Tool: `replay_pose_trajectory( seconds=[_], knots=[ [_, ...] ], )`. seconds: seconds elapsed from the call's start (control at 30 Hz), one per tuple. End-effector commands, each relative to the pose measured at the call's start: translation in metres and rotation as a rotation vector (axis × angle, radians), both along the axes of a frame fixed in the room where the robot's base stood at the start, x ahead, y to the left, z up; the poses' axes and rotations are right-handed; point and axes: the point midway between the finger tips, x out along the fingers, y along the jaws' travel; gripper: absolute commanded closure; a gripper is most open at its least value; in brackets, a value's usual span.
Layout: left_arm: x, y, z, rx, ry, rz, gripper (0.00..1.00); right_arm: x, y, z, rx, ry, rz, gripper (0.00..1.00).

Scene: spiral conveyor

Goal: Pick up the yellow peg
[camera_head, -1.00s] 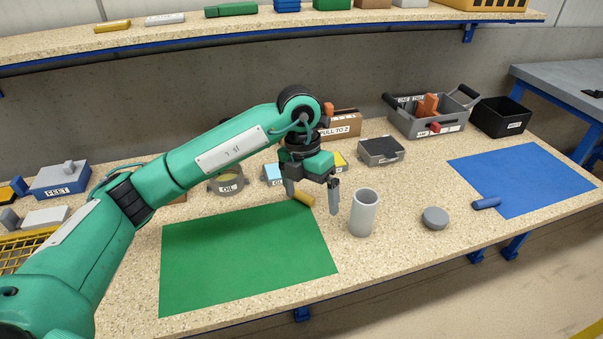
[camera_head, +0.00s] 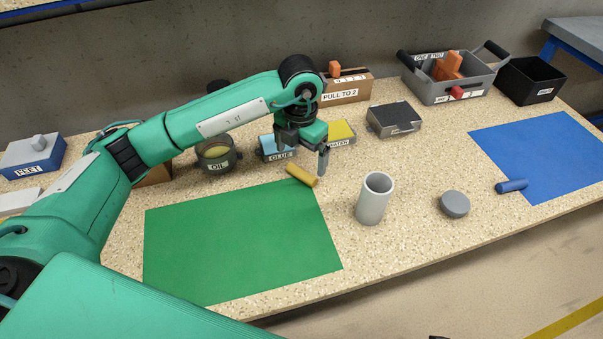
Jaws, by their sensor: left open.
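The yellow peg (camera_head: 300,175) lies on its side on the speckled table, at the far edge of the green mat (camera_head: 235,245). My left gripper (camera_head: 302,164) is open with its fingers pointing down. It is above and just around the peg in the picture; I cannot tell how high its fingertips are over the table. The peg's right end shows clear near the right finger. My right gripper is not in view.
A grey tube (camera_head: 373,200) stands right of the peg. A grey round cap (camera_head: 454,204), a blue peg (camera_head: 511,186) and a blue mat (camera_head: 550,150) lie farther right. The glue box (camera_head: 272,149), water box (camera_head: 341,134) and oil pot (camera_head: 215,155) stand behind.

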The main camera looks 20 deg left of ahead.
Motion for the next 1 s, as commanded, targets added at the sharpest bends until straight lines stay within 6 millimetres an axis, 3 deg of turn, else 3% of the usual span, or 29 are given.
replay_pose_trajectory(
  seconds=[0.17, 0.47, 0.7, 0.73, 0.93, 1.0],
  knots=[
    [0.001, 0.000, -0.009, 0.000, 0.000, 0.001, 0.00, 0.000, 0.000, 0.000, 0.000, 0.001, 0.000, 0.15],
    [0.005, -0.001, -0.051, -0.001, 0.001, 0.000, 0.00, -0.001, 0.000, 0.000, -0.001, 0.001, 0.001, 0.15],
    [0.006, -0.001, -0.055, 0.000, -0.001, -0.001, 0.00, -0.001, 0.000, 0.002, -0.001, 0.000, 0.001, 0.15],
    [0.006, -0.001, -0.055, 0.000, -0.001, -0.001, 0.02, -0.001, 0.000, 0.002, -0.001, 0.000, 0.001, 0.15],
    [0.006, 0.000, -0.054, 0.000, -0.001, 0.000, 0.41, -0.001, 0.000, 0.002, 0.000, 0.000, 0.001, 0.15],
    [0.006, 0.000, -0.054, 0.000, -0.001, 0.000, 0.49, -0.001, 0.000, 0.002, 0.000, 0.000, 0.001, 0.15]
  ],
)
